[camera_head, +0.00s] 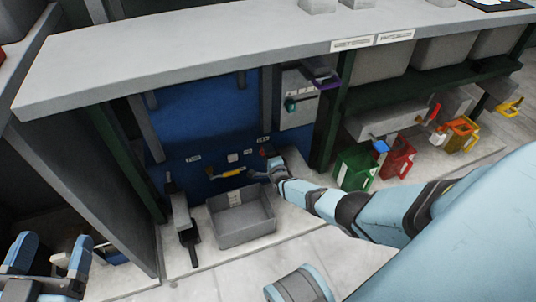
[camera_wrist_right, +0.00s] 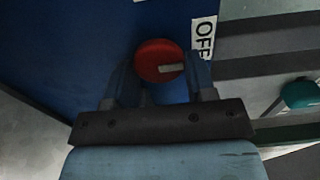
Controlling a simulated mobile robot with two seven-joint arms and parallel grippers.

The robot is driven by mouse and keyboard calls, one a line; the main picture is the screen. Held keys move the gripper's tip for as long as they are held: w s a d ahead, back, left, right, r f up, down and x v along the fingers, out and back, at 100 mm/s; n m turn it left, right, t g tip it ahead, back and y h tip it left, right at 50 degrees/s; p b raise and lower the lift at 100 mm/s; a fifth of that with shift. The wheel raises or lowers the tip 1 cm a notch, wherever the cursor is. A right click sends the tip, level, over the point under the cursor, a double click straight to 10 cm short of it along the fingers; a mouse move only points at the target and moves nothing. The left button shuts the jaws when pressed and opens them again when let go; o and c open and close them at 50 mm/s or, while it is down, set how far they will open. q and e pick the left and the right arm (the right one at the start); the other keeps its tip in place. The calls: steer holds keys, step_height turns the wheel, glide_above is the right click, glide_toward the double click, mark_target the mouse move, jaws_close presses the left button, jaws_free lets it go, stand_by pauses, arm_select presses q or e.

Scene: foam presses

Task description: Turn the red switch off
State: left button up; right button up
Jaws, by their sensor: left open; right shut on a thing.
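The red switch (camera_wrist_right: 154,56) is a round red knob on the blue panel (camera_wrist_right: 70,45) in the right wrist view. Its pale pointer mark points right. A white label (camera_wrist_right: 203,40) with "OFF" lettering is to the right of the knob. My right gripper (camera_wrist_right: 160,75) is shut on the knob, with a finger on each side. In the head view my right gripper (camera_head: 272,166) is at the blue panel, and it largely hides the switch. My left gripper (camera_head: 48,255) is open and empty at the lower left, far from the switch.
A grey bin (camera_head: 240,238) stands below the panel. A yellow-handled tool (camera_head: 232,173) is on the panel left of my right gripper. A teal knob (camera_head: 291,104) is on a grey box to the upper right. Green (camera_head: 355,180) and red (camera_head: 398,160) crates stand farther right.

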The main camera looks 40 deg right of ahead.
steer(key=shift+a+f, duration=0.1)
stand_by(0.3)
arm_select(q)
steer(key=shift+r, duration=0.1)
arm_select(e)
steer(key=o, duration=0.9)
steer(key=shift+s, duration=0.1)
arm_select(q)
steer(key=shift+s+d+f+n+g+y+p, duration=0.15)
steer(key=shift+s+d+n+g+p, duration=0.35)
steer(key=shift+p, duration=0.6)
steer(key=shift+s+d+f+n+g+y+p, duration=0.2)
steer(key=shift+s+n+p, duration=0.35)
steer(key=shift+n+p, duration=0.45)
steer(key=shift+s+d+f+n+g+y+p, duration=0.1)
steer(key=shift+s+d+n+g+p, duration=0.3)
steer(key=shift+p, duration=0.8)
arm_select(e)
steer(key=shift+v, duration=6.85)
arm_select(q)
steer(key=shift+s+a, duration=0.1)
